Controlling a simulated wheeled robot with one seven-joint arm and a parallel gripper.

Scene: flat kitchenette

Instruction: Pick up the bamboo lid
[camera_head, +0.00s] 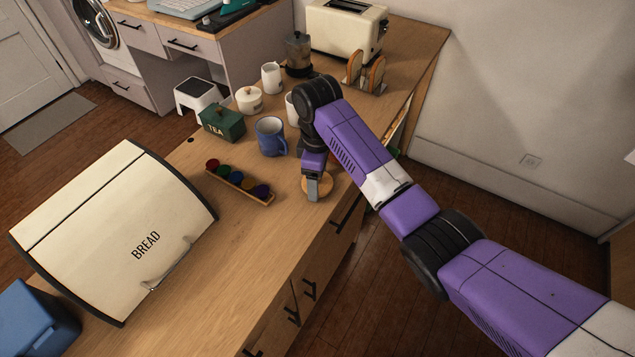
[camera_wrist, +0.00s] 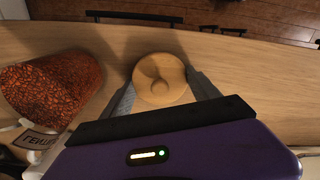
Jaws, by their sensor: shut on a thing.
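The bamboo lid (camera_wrist: 160,84) is a round, light tan disc with a rounded knob-like middle. In the wrist view it sits between the two grey fingers of my gripper (camera_wrist: 162,92), which are shut on it from both sides. In the head view the lid (camera_head: 325,184) shows partly behind my gripper (camera_head: 314,188), at the counter's front edge. The finger nearest the head camera hides part of it. I cannot tell whether the lid touches the counter or is just above it.
A blue mug (camera_head: 270,137), a green tea box (camera_head: 222,122) and a rack of coloured pods (camera_head: 239,184) stand left of my gripper. A bread box (camera_head: 115,230) is farther left. Toast (camera_head: 373,76) and a toaster (camera_head: 345,30) are behind.

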